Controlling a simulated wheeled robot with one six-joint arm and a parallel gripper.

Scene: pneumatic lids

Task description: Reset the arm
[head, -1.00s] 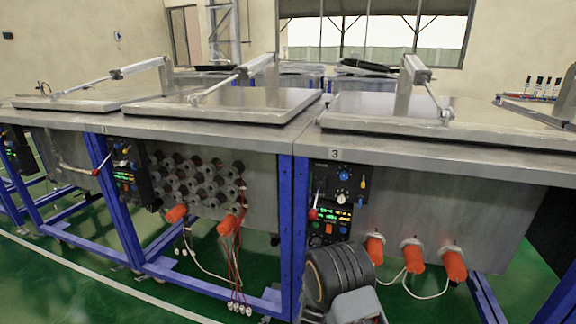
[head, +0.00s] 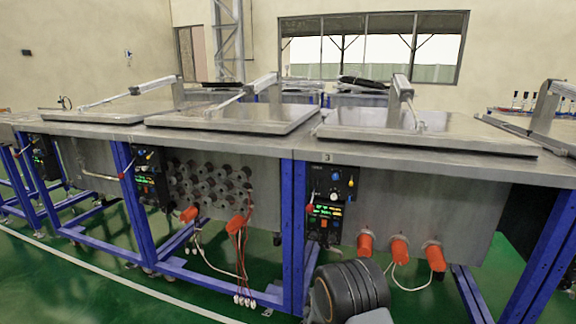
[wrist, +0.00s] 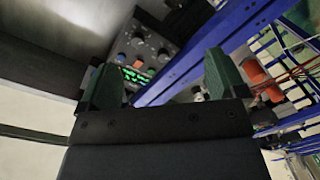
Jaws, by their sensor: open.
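My gripper (wrist: 163,82) shows in the wrist view with its two dark green fingers wide apart and nothing between them. Beyond the fingers is a control panel (wrist: 150,45) with knobs and lit green digits, apart from the gripper as far as I can tell. In the head view part of my arm, a black ribbed section, rises at the bottom centre. The fingers cannot be made out there. The panel marked 3 (head: 331,196) hangs under the bench behind and above that section.
A long metal bench (head: 300,148) on blue legs carries several flat lids (head: 425,130) with pneumatic cylinders, all lying down. Orange plugs (head: 400,250) and hanging cables (head: 239,255) stick out below it. Green floor is open at the lower left.

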